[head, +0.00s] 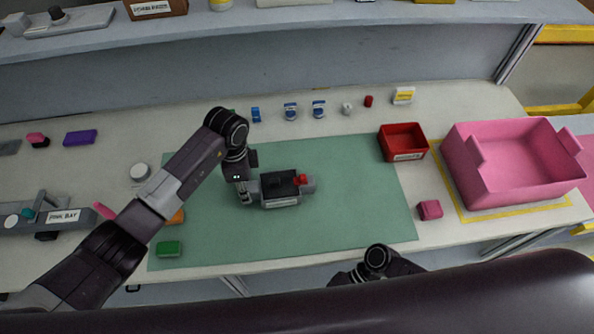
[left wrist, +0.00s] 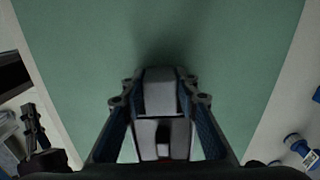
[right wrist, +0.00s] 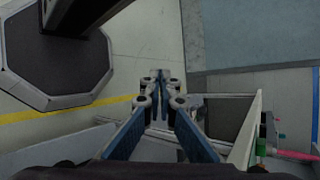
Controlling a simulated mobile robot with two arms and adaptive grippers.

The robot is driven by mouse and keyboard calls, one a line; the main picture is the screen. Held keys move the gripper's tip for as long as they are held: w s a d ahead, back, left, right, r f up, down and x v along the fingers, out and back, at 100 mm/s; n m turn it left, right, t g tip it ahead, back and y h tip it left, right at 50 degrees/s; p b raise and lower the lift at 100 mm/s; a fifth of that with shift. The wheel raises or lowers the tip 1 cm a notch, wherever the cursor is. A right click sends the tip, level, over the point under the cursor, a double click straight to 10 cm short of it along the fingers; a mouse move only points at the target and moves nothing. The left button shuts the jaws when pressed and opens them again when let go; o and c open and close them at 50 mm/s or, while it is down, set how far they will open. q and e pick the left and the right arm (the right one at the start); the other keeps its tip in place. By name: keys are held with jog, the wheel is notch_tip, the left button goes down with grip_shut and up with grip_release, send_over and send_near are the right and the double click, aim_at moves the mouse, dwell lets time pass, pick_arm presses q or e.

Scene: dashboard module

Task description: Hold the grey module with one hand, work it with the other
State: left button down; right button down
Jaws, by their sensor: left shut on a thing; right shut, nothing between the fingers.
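The grey module (head: 282,188) sits over the green mat in the head view, with a dark top and a red part (head: 301,179) at its right end. My left gripper (head: 250,190) is shut on the module's left end. In the left wrist view the module (left wrist: 160,92) shows between the two fingers of my left gripper (left wrist: 159,105). I cannot tell whether the module touches the mat. My right gripper (right wrist: 163,85) is shut and empty in the right wrist view, away from the module. In the head view only part of my right arm shows at the bottom edge.
The green mat (head: 345,215) has free room right of the module. A red tray (head: 403,155) stands at its right edge, with a large pink bin (head: 512,185) beyond. Several small items line the mat's back. A grey fixture labelled "PINK BAY" (head: 62,216) stands at the left.

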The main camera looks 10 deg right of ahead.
jog(key=w+a+r+n+g+h, duration=0.1)
jog(key=w+a+r+n, duration=0.3)
jog(key=w+r, duration=0.3)
jog(key=w+a+r+n, duration=0.3)
jog(key=w+r+n, duration=0.2)
jog(key=w+r, duration=0.15)
pick_arm(q)
jog(key=shift+a, duration=0.1)
pick_arm(e)
notch_tip(320, 180, up, 12)
jog(key=n+t+h, duration=0.5)
jog(key=n+t, duration=0.1)
jog(key=n, duration=0.3)
send_over(300, 179)
jog(key=d, duration=0.3)
jog(key=shift+w+a+r, duration=0.2)
jog(key=shift+w, duration=0.25)
jog(key=shift+f, duration=0.1)
jog(key=x, duration=1)
jog(key=shift+w+a, duration=0.1)
jog(key=shift+w, duration=0.1)
